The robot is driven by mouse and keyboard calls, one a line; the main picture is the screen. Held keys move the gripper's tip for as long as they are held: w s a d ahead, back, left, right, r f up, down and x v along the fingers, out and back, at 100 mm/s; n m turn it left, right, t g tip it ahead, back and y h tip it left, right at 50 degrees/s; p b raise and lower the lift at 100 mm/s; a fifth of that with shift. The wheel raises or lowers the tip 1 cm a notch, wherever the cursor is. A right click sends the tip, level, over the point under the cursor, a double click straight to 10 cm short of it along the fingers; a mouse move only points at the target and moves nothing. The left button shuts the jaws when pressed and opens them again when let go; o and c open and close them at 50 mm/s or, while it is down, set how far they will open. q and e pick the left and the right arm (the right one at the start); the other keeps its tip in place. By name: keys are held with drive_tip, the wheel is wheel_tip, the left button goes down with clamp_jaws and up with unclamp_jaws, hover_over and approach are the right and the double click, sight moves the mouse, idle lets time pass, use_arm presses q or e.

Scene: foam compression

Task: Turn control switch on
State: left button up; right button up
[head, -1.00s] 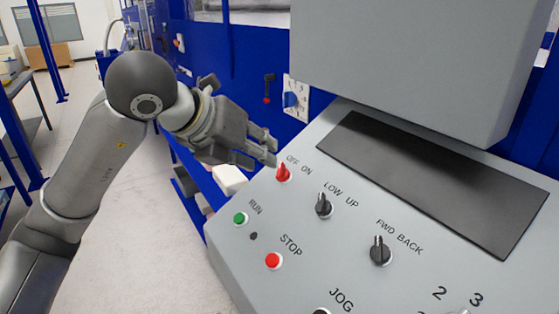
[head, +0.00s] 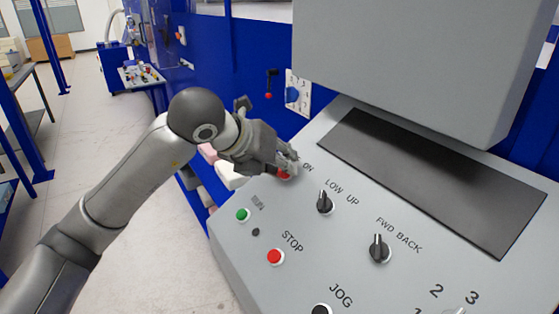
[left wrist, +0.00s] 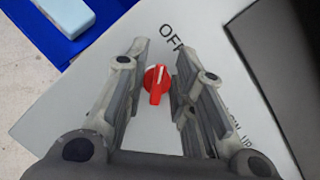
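The red OFF/ON control switch (head: 284,174) sits at the upper left of the grey control panel (head: 300,225). In the head view my left gripper (head: 286,163) is right at it and covers part of it and the OFF label. In the left wrist view the red switch (left wrist: 157,84) lies between the two spread fingers of my left gripper (left wrist: 160,68), with a gap on each side. Its white mark points up, slightly right, in that view. My right gripper is in neither view.
The panel also carries a black LOW/UP knob (head: 325,202), a black FWD/BACK knob (head: 380,248), a green RUN button (head: 242,214) and a red STOP button (head: 275,256). A grey box (head: 410,70) overhangs the panel's back. Floor is open at left.

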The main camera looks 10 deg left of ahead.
use_arm(q)
clamp_jaws()
drive_tip(key=shift+f+m+b, duration=0.1)
drive_tip(key=shift+m+b, duration=0.3)
drive_tip(key=shift+b, duration=0.2)
drive_tip(key=shift+f+m+h+b, duration=0.1)
drive_tip(key=shift+m+h+b, duration=0.3)
drive_tip(key=shift+m+b, duration=0.75)
drive_tip(key=shift+m+h+b, duration=0.4)
drive_tip(key=shift+m+b, duration=0.3)
drive_tip(key=shift+m, duration=0.25)
drive_tip(key=m+g+b, duration=0.1)
drive_tip(key=m, duration=0.2)
drive_tip(key=shift+d+h, duration=0.1)
drive_tip(key=shift+h, duration=0.3)
drive_tip(key=m, duration=0.2)
drive_tip(key=m+g+h, duration=0.1)
drive_tip(key=m, duration=0.1)
drive_tip(key=shift+s+r+b, duration=0.15)
drive_tip(key=shift+r+b, duration=0.15)
drive_tip(key=m, duration=0.2)
drive_tip(key=m+g, duration=0.1)
drive_tip(key=m, duration=0.1)
drive_tip(key=shift+s+d+m, duration=0.1)
drive_tip(key=shift+d+m, duration=0.05)
drive_tip(key=shift+m, duration=0.15)
drive_tip(key=shift+m+g+p, duration=0.3)
drive_tip(key=shift+m+g, duration=0.1)
